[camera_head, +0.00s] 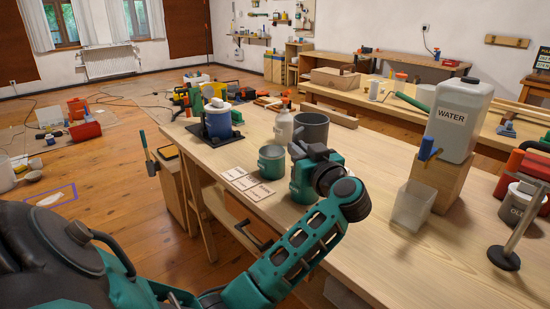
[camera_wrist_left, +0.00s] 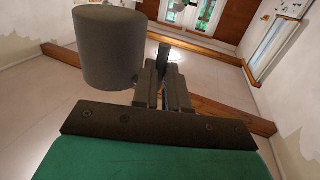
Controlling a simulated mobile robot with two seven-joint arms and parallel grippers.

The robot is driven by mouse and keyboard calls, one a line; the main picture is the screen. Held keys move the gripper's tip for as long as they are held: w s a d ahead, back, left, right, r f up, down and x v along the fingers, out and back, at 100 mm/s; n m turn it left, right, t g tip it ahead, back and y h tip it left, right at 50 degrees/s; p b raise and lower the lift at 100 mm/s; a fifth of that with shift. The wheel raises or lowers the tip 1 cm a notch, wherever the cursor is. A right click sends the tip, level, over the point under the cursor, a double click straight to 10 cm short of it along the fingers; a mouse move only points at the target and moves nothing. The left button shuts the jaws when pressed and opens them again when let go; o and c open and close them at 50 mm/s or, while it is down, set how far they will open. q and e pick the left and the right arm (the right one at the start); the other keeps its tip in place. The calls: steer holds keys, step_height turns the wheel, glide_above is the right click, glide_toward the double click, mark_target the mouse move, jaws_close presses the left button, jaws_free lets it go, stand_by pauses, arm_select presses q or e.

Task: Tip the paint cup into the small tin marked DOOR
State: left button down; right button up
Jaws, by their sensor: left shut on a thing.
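A dark grey cup (camera_head: 312,128) appears upright, mouth up, just beyond my left gripper (camera_head: 312,153) in the head view. In the left wrist view the cup (camera_wrist_left: 110,47) is to the left of the shut fingers (camera_wrist_left: 165,75), which seem to hold it by a dark handle; the exact grip is partly hidden. A small green open tin (camera_head: 271,162) stands on the workbench, left of the gripper. No DOOR marking is readable on it. Its contents are hidden. My right gripper is not in view.
Label cards (camera_head: 247,184) lie at the workbench's left edge. A white bottle (camera_head: 284,125) and a blue-and-white container (camera_head: 218,118) stand behind the tin. A WATER container (camera_head: 458,120) sits on a wooden stand (camera_head: 437,180), with a clear box (camera_head: 411,207) beside it. Bare bench lies in front.

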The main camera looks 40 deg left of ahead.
arm_select(q)
steer(key=a+f+n+g+b, duration=0.1)
steer(key=a+f+n+g, duration=0.1)
steer(key=a, duration=0.5)
steer(key=a+f+n+g+y+b, duration=0.1)
steer(key=a+f+n+g+b, duration=0.1)
steer(key=a+g, duration=0.3)
steer(key=a+f+n, duration=0.1)
steer(key=a, duration=0.2)
steer(key=shift+s+a+f+g, duration=0.2)
steer(key=shift+a+g, duration=0.1)
